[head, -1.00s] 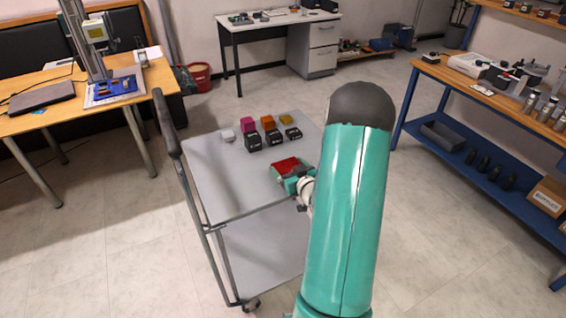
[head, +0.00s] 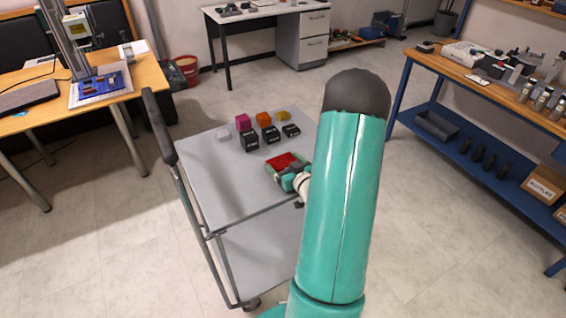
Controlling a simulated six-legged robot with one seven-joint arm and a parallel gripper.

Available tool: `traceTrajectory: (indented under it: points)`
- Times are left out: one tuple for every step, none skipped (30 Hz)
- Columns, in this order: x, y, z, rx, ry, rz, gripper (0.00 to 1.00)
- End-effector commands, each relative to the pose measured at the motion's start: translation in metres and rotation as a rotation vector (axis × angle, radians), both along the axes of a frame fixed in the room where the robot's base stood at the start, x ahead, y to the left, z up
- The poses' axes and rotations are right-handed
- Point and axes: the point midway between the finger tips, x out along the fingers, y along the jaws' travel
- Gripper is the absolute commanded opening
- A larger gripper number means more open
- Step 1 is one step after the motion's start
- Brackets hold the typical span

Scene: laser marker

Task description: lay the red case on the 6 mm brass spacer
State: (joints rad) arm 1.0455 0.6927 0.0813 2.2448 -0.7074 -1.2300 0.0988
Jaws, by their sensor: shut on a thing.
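The red case (head: 281,160) is a flat red block at my gripper (head: 285,171), over the right side of the grey trolley. My gripper is teal and dark and is shut on the case. Whether the case touches the trolley top cannot be told. A laser marker (head: 77,28) stands on the wooden table at the left, with a blue plate (head: 88,92) at its foot. Small orange-brown pieces lie on that plate. I cannot make out the 6 mm brass spacer for certain.
The grey trolley (head: 222,180) has a dark handle (head: 158,125) on its left. A blue-framed workbench (head: 470,88) is at the right. Floor (head: 110,235) is clear left of the trolley.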

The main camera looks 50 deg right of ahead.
Motion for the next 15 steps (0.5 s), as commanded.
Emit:
traceTrajectory:
  points:
    - [-0.0003, 0.0001, -0.0001, 0.0, 0.0, 0.0, 0.63]
    - [-0.0006, 0.0001, -0.0005, 0.0, 0.0, 0.0, 0.63]
    - [-0.0008, -0.0001, -0.0017, 0.0, 0.0, 0.0, 0.63]
    - [-0.0009, -0.0001, -0.0026, 0.0, 0.0, 0.0, 0.63]
    - [-0.0008, -0.0002, -0.0034, 0.0, 0.0, 0.0, 0.63]
    - [-0.0007, -0.0003, -0.0045, 0.0, 0.0, 0.0, 0.63]
    - [-0.0005, -0.0003, -0.0039, -0.001, 0.0, 0.0, 0.92]
    - [-0.0004, -0.0003, -0.0038, -0.001, 0.0, 0.0, 0.98]
    - [-0.0001, -0.0004, -0.0037, -0.001, 0.0, 0.0, 1.0]
    - [0.0001, -0.0004, -0.0038, -0.001, 0.0, 0.0, 1.0]
    - [0.0002, -0.0004, -0.0038, -0.001, 0.0, 0.0, 1.0]
    - [0.0005, -0.0005, -0.0037, -0.001, 0.0, 0.0, 1.0]
    - [0.0008, -0.0005, -0.0038, -0.001, 0.0, 0.0, 1.0]
    - [0.001, -0.0005, -0.0037, -0.001, 0.0, 0.0, 1.0]
    - [0.0014, -0.0005, -0.0034, -0.001, 0.0, 0.0, 1.0]
